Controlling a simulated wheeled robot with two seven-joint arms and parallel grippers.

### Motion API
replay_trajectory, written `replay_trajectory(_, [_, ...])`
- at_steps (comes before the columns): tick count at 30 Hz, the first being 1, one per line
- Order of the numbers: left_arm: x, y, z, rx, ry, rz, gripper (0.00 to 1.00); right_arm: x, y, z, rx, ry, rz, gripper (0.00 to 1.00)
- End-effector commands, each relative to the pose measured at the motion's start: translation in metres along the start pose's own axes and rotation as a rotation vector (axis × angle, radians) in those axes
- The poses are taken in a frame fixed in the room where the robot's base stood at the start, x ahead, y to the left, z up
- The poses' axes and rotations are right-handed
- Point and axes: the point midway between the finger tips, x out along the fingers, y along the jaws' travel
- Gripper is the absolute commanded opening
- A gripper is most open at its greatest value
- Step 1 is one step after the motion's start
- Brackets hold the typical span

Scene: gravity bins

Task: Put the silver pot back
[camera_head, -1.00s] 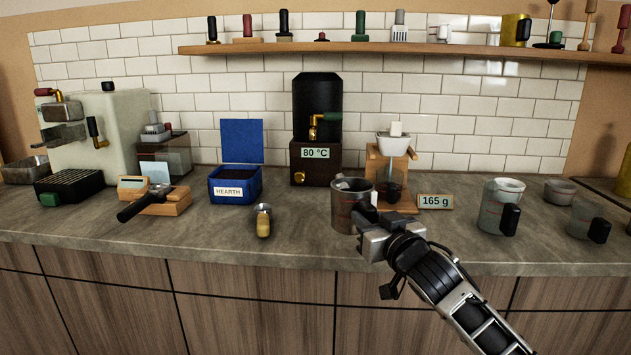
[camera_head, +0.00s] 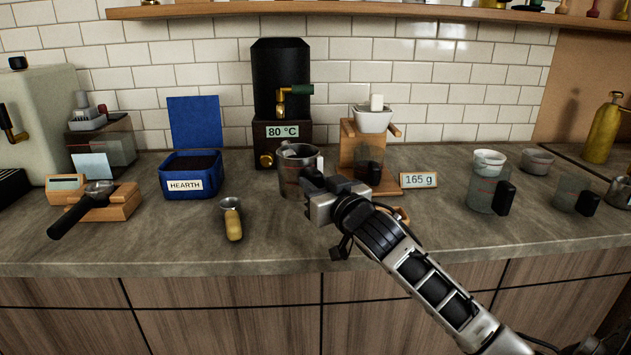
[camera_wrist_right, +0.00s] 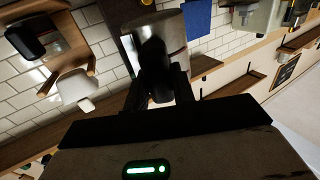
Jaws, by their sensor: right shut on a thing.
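The silver pot (camera_head: 292,178) is upright at the middle of the counter in the head view, in front of the dark dispenser marked 80 °C. It also shows in the right wrist view (camera_wrist_right: 168,22), close beyond the fingers. My right gripper (camera_head: 317,183) is at the pot's right front side and is shut on its dark handle, which shows between the fingers (camera_wrist_right: 156,78) in the wrist view. The gripper hides part of the pot's lower right side. I cannot tell whether the pot's base touches the counter. My left gripper is not in view.
The dispenser (camera_head: 281,95) stands behind the pot. The wooden dripper stand (camera_head: 349,150) and 165 g display (camera_head: 418,180) are to the right. Glass jugs (camera_head: 487,195) stand farther right.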

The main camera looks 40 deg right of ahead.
Motion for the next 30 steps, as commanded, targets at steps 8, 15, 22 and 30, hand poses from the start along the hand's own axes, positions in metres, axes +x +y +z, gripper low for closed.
replay_trajectory(8, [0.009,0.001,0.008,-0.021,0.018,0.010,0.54,0.000,0.000,0.028,0.000,0.003,0.000,0.00])
replay_trajectory(15, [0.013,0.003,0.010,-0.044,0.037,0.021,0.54,0.000,0.000,0.053,0.000,0.002,0.000,0.00])
replay_trajectory(22, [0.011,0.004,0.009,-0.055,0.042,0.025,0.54,0.000,0.000,0.058,-0.001,0.004,-0.001,0.00])
replay_trajectory(30, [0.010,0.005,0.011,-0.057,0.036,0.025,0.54,0.000,0.000,0.058,-0.001,0.004,-0.001,0.00])
